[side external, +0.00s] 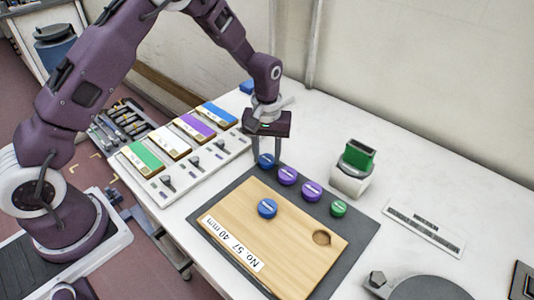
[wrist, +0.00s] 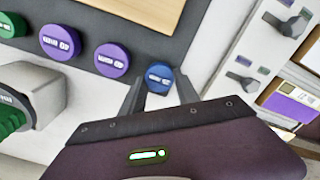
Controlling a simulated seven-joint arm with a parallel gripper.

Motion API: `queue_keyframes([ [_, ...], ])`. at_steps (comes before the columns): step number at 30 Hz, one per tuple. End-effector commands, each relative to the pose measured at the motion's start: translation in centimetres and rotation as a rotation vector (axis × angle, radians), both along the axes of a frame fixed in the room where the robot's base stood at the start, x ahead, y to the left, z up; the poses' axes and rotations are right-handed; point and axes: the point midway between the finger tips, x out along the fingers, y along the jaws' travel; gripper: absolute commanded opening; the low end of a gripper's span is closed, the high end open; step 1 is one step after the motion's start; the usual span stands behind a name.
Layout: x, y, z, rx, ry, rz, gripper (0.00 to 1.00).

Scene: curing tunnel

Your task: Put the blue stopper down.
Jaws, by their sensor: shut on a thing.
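My gripper (side external: 266,154) points down at the back corner of the dark mat (side external: 213,207). Its fingers are shut on a blue stopper (side external: 266,161), which also shows between the fingertips in the wrist view (wrist: 159,78). The held stopper is at or just above the mat; I cannot tell if it touches. It lines up with two purple stoppers (side external: 288,175) (side external: 312,191) and a green stopper (side external: 338,208) along the mat's edge. Another blue stopper (side external: 267,208) sits on the wooden board (side external: 290,248), which has one empty round hole (side external: 321,237).
A panel (side external: 200,160) with coloured labels and levers stands left of the mat. A white block with a green top (side external: 353,170) stands right of my gripper. A grey disc (side external: 428,290) is at front right. The white table is clear behind the block.

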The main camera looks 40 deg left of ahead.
Motion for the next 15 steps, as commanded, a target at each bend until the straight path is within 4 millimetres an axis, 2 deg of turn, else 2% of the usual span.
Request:
queue_keyframes([
  [2,-0.03,-0.01,-0.25,0.000,0.001,0.000,0.00],
  [3,-0.02,-0.01,-0.24,0.000,0.001,0.000,0.43],
  [6,-0.02,-0.01,-0.23,-0.001,0.001,0.000,0.59],
  [15,0.01,-0.02,-0.02,0.000,0.000,0.000,0.59],
])
